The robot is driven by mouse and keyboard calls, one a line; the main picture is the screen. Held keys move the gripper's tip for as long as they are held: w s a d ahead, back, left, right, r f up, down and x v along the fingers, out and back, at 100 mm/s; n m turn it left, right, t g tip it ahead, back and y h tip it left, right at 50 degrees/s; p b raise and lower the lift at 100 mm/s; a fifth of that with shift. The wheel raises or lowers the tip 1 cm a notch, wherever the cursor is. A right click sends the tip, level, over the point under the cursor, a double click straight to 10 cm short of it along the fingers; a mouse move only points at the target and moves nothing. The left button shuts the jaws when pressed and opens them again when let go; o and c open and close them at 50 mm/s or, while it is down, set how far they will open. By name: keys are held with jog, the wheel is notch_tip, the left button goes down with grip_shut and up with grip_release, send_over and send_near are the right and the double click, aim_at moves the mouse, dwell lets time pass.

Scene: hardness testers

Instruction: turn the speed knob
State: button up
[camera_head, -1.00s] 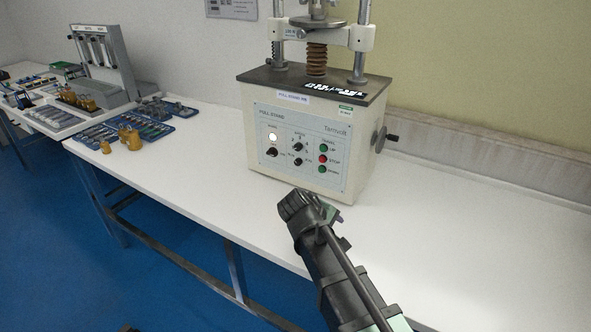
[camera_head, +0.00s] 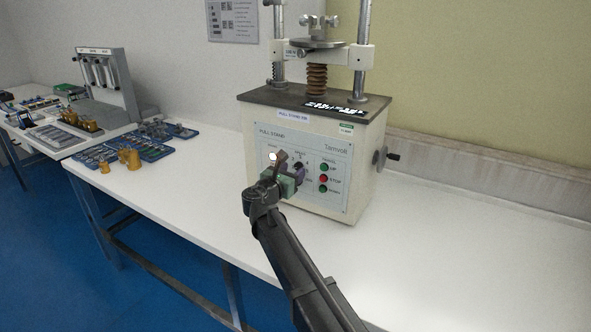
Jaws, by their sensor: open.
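The pull stand (camera_head: 305,150) is a cream machine with a dark top plate. Its front panel carries a lit white lamp (camera_head: 273,157), knobs and a column of buttons. The dark speed knob (camera_head: 298,165) is in the upper middle of the panel, partly hidden by my gripper. My gripper (camera_head: 289,165) is open in front of the panel, its two fingers pointing at the speed knob area. I cannot tell whether a finger touches the knob. The lower knobs are hidden behind my gripper.
Green and red buttons (camera_head: 323,180) sit just right of my gripper. A side crank (camera_head: 383,157) sticks out on the machine's right. Blue trays (camera_head: 150,147) and brass weights (camera_head: 130,157) lie at the left. The white table (camera_head: 450,240) is clear at the right.

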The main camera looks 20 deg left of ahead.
aim_at(299, 166)
jog(key=shift+x, duration=1.25)
jog(key=c, duration=0.9)
jog(key=shift+m, duration=0.4)
jog(key=m, duration=0.5)
jog(key=shift+d+m, duration=0.1)
jog(key=shift+m, duration=0.2)
jog(key=m, duration=0.5)
jog(key=shift+m, duration=0.3)
